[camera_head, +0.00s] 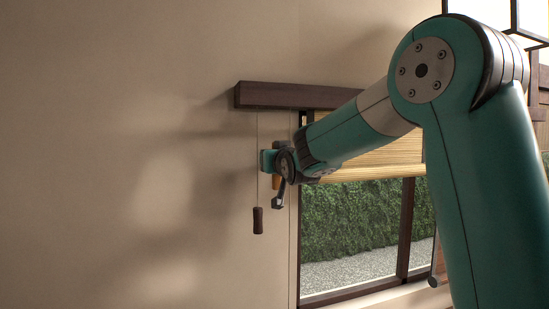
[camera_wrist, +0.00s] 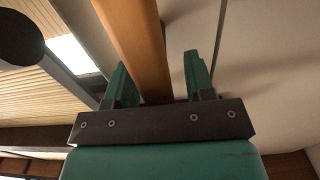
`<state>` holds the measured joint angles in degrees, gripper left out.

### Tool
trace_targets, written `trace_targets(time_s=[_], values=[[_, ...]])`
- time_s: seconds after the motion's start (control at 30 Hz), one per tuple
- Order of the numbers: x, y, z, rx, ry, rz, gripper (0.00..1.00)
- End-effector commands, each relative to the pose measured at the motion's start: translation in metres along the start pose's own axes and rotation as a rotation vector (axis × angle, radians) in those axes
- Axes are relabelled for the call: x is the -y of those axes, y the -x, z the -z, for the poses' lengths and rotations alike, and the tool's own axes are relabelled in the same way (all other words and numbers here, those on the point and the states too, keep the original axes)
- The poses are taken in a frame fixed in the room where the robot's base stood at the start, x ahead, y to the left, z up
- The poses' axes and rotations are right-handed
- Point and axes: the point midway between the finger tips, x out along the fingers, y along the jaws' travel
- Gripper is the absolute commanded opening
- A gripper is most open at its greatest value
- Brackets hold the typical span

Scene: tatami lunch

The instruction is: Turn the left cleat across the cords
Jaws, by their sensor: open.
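An orange-brown wooden bar, which looks like the left cleat (camera_wrist: 137,38), runs up between my fingers in the wrist view. A small orange part of it (camera_head: 276,182) shows just below my gripper in the head view. My gripper (camera_wrist: 158,65) is open, with one green finger on each side of the bar. A gap shows beside the right finger; I cannot tell whether the left one touches. In the head view my gripper (camera_head: 266,161) is at the wall, left of the window frame. A thin cord (camera_head: 258,130) hangs there, ending in a dark wooden pull (camera_head: 258,221). My gripper hides most of the cleat.
A dark headrail (camera_head: 290,96) runs above the window, with a pale slatted blind (camera_head: 370,163) partly lowered under it. The window (camera_head: 350,230) shows a hedge and gravel. A dark round object (camera_wrist: 18,40) is close at the wrist view's left. The wall further left is bare.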

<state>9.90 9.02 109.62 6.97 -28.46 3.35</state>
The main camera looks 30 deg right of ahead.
Motion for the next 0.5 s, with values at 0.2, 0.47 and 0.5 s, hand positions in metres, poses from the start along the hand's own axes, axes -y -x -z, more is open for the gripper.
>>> trace_targets(time_s=[0.2,0.47,0.5], values=[[-0.0002,0.0003,0.0000,0.000,0.000,0.000,0.08],[-0.0005,0.0004,-0.0008,0.000,-0.010,-0.001,0.00],[-0.0006,0.0005,-0.0013,0.000,-0.017,-0.001,0.00]])
